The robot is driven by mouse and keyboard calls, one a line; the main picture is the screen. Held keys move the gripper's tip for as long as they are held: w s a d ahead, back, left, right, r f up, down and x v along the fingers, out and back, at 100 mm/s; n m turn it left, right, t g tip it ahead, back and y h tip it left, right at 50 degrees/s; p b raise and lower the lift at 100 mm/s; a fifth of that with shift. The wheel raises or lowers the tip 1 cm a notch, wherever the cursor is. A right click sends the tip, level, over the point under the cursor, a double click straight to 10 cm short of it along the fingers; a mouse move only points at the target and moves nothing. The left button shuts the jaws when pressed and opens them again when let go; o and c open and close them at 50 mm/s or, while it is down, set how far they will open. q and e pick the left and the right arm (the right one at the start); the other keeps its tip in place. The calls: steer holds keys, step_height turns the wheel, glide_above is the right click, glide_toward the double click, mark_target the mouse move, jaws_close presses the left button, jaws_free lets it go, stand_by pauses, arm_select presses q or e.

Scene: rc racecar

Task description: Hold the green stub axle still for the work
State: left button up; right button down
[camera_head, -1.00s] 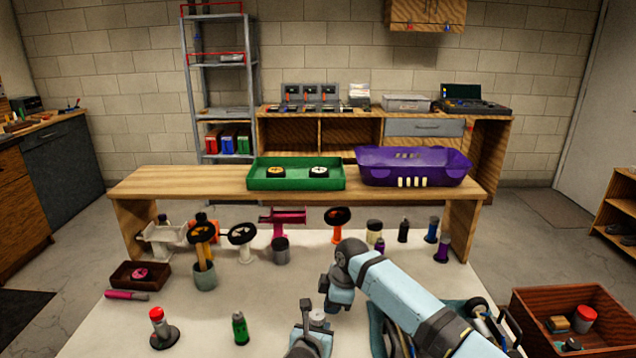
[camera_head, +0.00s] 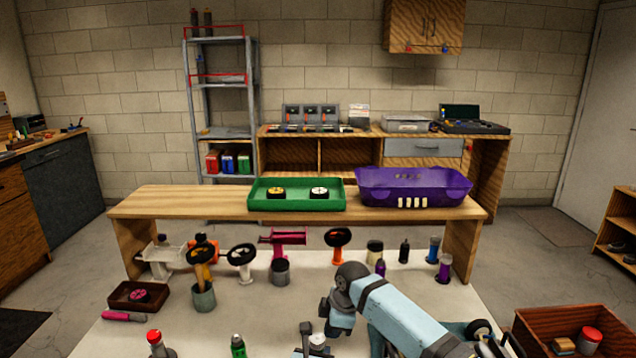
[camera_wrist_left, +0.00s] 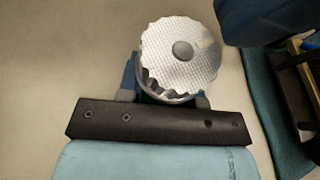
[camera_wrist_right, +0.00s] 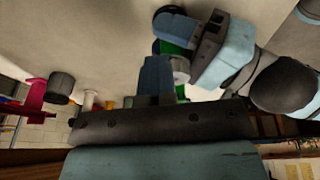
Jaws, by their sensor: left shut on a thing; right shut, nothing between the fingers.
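My left gripper (camera_wrist_left: 172,95) is shut on a round piece whose silver, ridged face (camera_wrist_left: 180,50) with a grey centre faces the left wrist camera. In the right wrist view green parts, apparently of the green stub axle (camera_wrist_right: 172,48), show around a silver piece by the left gripper's fingers. The axle's far side is hidden. In the head view the left gripper (camera_head: 314,340) is at the bottom middle, with a grey round top between its fingers. My right gripper (camera_wrist_right: 155,75) is shut and empty, close to the axle; whether it touches it I cannot tell.
A green bottle-like item (camera_head: 238,347) and a red-topped item (camera_head: 155,343) stand on the pale table to the left. Several stands and cups line its back. The bench behind holds a green tray (camera_head: 297,206) and purple bin (camera_head: 415,202). A wooden crate (camera_head: 540,322) is at right.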

steer(key=s, duration=0.1)
steer(key=s+f, duration=0.1)
steer(key=shift+s, duration=0.3)
steer(key=shift+s+a, duration=0.15)
steer(key=shift+s, duration=0.05)
stand_by(0.5)
step_height(320, 180, up, 6)
steer(key=shift+d+r, duration=0.2)
steer(key=shift+d, duration=0.25)
stand_by(0.5)
